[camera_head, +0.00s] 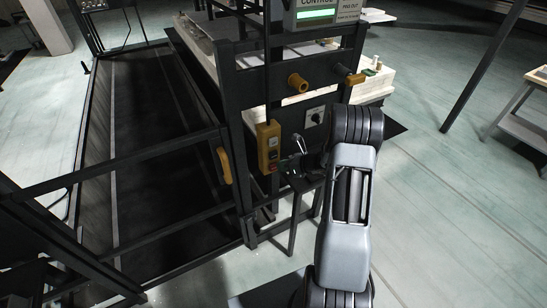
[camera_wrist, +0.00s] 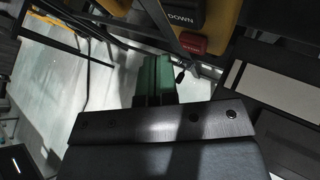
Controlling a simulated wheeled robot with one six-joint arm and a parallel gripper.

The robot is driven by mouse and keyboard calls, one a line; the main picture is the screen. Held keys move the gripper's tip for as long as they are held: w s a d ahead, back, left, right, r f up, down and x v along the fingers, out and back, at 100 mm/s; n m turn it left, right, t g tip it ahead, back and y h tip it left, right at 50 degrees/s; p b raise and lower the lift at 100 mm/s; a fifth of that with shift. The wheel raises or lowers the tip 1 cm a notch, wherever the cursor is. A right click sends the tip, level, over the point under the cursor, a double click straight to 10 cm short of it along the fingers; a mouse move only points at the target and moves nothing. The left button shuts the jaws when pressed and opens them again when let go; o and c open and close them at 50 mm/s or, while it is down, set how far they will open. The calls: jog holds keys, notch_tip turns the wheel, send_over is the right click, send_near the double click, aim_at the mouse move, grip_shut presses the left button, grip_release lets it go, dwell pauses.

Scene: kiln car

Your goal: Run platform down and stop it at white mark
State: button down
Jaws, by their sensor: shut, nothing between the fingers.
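A yellow control box (camera_head: 268,147) hangs on the dark post in the head view. In the wrist view, its black DOWN button (camera_wrist: 182,16) shows at the top, with a red button (camera_wrist: 193,43) below it. My gripper has green fingers (camera_wrist: 154,78), shut and empty, pointing toward the box just left of and below the red button. In the head view my gripper (camera_head: 292,162) is small, close to the box's lower right; I cannot tell whether it touches. A long dark deck (camera_head: 165,140), perhaps the platform, lies behind rails at left. I cannot identify the white mark for certain.
A panel with a lit green bar (camera_head: 316,14) stands above the box. Amber knobs (camera_head: 298,83) and a rotary switch (camera_head: 314,117) are on the frame. A yellow handle (camera_head: 225,165) is on the gate.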

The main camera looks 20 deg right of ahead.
jog(key=shift+w+a, duration=0.1)
jog(key=shift+w, duration=0.7)
